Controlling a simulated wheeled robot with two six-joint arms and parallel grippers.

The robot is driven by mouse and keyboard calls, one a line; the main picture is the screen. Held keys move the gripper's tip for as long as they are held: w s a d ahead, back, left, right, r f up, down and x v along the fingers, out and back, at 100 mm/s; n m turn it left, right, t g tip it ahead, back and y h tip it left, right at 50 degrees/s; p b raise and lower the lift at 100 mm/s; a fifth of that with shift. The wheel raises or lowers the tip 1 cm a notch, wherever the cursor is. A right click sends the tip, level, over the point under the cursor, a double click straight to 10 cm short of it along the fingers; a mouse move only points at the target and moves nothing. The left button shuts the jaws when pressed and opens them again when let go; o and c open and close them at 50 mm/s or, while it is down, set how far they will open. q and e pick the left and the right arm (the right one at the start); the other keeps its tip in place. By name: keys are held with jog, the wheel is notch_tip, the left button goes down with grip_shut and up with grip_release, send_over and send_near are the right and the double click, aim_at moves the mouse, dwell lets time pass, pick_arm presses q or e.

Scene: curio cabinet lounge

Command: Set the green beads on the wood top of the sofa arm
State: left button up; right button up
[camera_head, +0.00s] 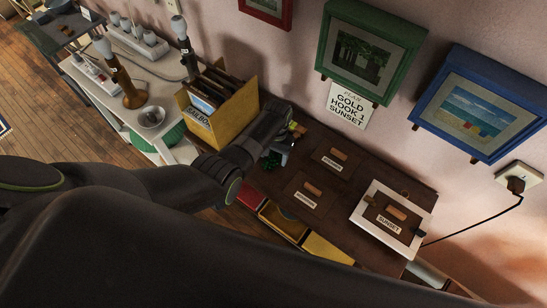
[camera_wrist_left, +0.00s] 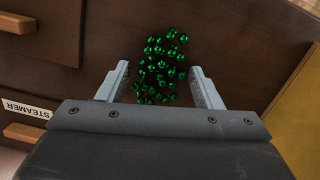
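The green beads (camera_wrist_left: 163,62) are a loose cluster of shiny dark-green balls over a dark brown wood surface in the left wrist view. My left gripper (camera_wrist_left: 158,76) is open, with one finger on each side of the cluster's near part. A clear gap shows between the beads and both fingers. In the head view my left gripper (camera_head: 281,154) is low over the left end of the dark wood top, and it mostly hides the beads. I cannot make out the sofa arm's wood top. My right gripper is not in view.
The dark wood top (camera_head: 336,193) carries labelled panels with wooden handles and a white frame (camera_head: 369,222) marked SUNSET. A yellow box (camera_head: 235,114) of dark boards stands left of my gripper. A shelf (camera_head: 121,103) with lamps is farther left. Framed pictures hang behind.

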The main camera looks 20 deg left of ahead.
pick_arm(q)
jog(key=c, duration=0.7)
jog(key=shift+c, duration=0.2)
jog(key=shift+r, duration=0.2)
